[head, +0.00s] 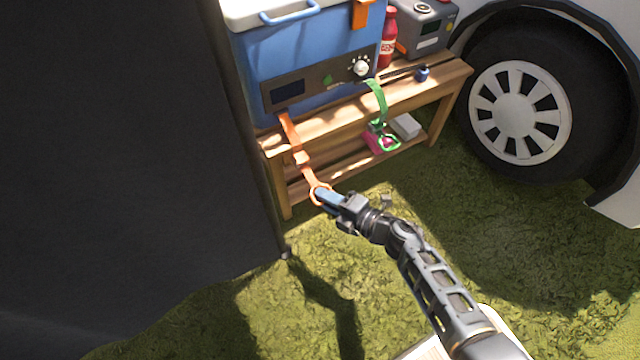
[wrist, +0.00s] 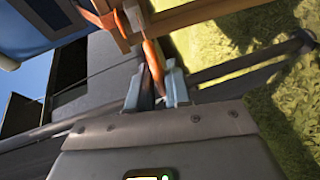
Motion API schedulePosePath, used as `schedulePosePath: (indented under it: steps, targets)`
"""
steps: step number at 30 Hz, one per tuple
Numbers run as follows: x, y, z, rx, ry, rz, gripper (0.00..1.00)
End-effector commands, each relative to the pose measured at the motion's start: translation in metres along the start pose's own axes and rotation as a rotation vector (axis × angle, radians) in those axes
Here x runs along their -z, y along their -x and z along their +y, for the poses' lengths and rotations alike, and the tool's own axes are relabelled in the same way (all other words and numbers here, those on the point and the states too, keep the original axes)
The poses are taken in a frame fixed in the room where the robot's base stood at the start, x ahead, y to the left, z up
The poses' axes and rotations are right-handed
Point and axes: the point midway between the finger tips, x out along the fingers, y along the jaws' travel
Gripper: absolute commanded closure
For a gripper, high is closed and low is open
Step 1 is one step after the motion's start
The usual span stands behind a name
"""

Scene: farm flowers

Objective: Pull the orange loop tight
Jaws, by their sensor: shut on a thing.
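An orange strap (head: 297,147) comes out from the front of a blue cooler (head: 310,45) and runs down past the bench edge. It ends in an orange loop (head: 313,192). My gripper (head: 324,198) is shut on the orange loop, in front of the bench. In the wrist view the orange strap (wrist: 152,58) runs from the bench edge down between the two fingers of my gripper (wrist: 161,88). The strap looks fairly straight between the cooler and my gripper. The fingers hide part of the loop.
The cooler stands on a wooden bench (head: 345,118). A green strap with a loop (head: 376,95) hangs from it on the right. A red bottle (head: 388,38) and a grey box (head: 427,28) stand beside it. A dark panel (head: 120,160) is at left, a vehicle wheel (head: 520,110) at right.

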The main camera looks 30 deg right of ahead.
Motion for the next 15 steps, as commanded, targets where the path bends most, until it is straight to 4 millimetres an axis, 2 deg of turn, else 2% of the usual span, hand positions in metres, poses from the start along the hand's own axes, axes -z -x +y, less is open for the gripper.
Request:
schedulePosePath:
  steps: [1, 8, 9, 15]
  targets:
    - [0.0023, 0.0046, -0.0056, 0.009, 0.001, 0.000, 1.00]
    - [0.0029, 0.0052, -0.0076, 0.010, 0.001, 0.002, 1.00]
    - [0.0030, 0.0053, -0.0078, 0.011, 0.001, 0.002, 0.81]
    - [0.0029, 0.0043, -0.0060, 0.008, 0.001, 0.003, 0.63]
